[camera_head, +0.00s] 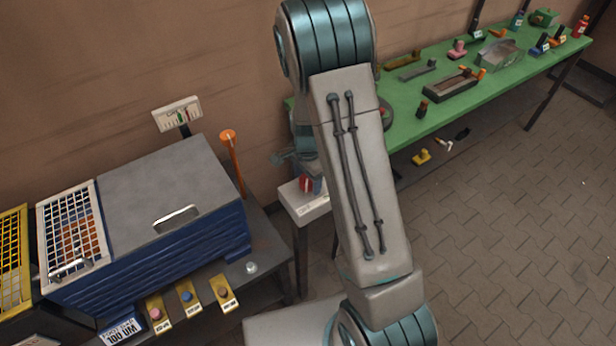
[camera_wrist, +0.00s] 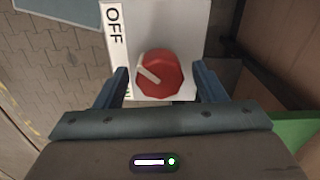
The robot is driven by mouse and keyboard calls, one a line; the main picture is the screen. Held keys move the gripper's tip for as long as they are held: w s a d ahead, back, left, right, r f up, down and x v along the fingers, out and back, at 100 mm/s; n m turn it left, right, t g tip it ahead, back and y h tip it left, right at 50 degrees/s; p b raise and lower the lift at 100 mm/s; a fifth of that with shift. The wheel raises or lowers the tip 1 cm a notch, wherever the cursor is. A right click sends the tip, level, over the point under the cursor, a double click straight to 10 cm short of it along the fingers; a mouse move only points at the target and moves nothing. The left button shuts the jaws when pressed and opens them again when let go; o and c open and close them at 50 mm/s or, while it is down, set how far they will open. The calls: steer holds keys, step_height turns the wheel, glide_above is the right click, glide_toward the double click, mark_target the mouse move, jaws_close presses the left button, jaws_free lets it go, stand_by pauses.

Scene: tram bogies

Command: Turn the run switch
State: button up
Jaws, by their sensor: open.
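The run switch is a red round knob (camera_wrist: 163,72) with a pale pointer bar, on a white plate (camera_wrist: 185,22) marked OFF. The pointer bar lies slanted, its upper end toward the upper left. In the head view the red knob (camera_head: 305,184) sits on the white box (camera_head: 303,203) on a stand, partly hidden by my arm. My gripper (camera_wrist: 163,82) is open, its fingers on the left and right sides of the knob. I cannot tell whether they touch it. In the head view my gripper is mostly hidden behind my arm.
A blue machine with a grey lid (camera_head: 150,195) stands left of the switch, with an orange-topped lever (camera_head: 233,160) beside it. Tagged buttons (camera_head: 190,297) line its front. A green table (camera_head: 420,95) with tools is at the right. The paved floor (camera_head: 500,220) at the right is clear.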

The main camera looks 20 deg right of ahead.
steer(key=c, duration=1)
steer(key=shift+n+b, duration=0.3)
steer(key=n+b, duration=0.2)
steer(key=shift+f+n, duration=0.15)
steer(key=shift+n, duration=0.15)
steer(key=n+b, duration=0.3)
steer(key=n, duration=0.1)
steer(key=shift+n, duration=0.3)
steer(key=n+b, duration=0.2)
steer(key=n, duration=0.2)
steer(key=shift+r+n+b, duration=0.15)
steer(key=shift+n+b, duration=0.25)
steer(key=shift+n, duration=0.6)
steer(key=shift+r+n+b, duration=0.1)
steer(key=shift+n+b, duration=0.25)
steer(key=shift+n, duration=0.65)
steer(key=shift+w, duration=0.1)
